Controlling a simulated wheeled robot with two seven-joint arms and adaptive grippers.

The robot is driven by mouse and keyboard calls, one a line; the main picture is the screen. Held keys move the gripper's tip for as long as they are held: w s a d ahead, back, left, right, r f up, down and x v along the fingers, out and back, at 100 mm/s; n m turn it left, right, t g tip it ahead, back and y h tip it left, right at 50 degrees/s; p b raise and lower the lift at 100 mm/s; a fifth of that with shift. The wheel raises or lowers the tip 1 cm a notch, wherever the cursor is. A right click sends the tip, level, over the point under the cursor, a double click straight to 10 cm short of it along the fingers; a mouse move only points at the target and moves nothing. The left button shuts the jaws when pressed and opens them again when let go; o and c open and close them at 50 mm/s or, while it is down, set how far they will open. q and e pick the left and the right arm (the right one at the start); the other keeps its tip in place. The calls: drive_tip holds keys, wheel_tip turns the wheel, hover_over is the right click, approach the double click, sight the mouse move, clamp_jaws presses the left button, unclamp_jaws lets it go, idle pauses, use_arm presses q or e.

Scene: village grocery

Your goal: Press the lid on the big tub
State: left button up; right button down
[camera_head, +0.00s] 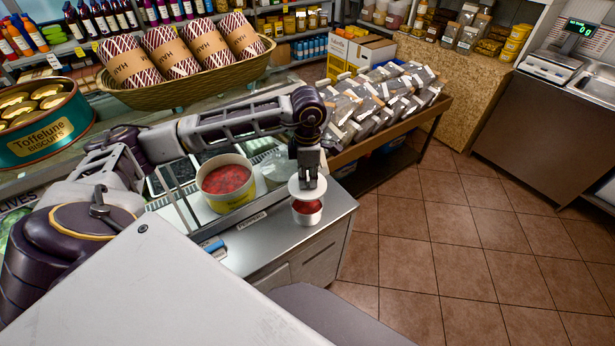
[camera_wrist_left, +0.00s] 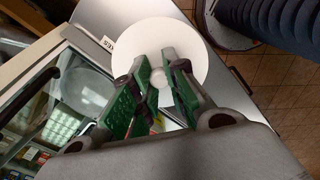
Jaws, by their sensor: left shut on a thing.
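The big tub (camera_head: 226,186) is pale yellow, open and full of red food; it stands on the steel counter in the head view. A small white tub (camera_head: 307,217), also with red food, stands to its right at the counter's edge. My left gripper (camera_head: 307,180) is shut on the knob of a white round lid (camera_head: 296,190). The lid is over the small tub, with red food showing below its near edge. In the left wrist view the lid (camera_wrist_left: 185,38) lies beyond the gripper's green finger pads (camera_wrist_left: 157,80) and hides what is under it. My right gripper is not in view.
A clear round lid or dome (camera_head: 275,167) lies right of the big tub; it also shows in the left wrist view (camera_wrist_left: 88,92). A basket (camera_head: 190,88) and a biscuit tin (camera_head: 45,130) stand behind. Tiled floor (camera_head: 450,250) at right is free.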

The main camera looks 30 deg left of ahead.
sight(308, 185)
use_arm(q)
drive_tip(key=shift+f, duration=0.2)
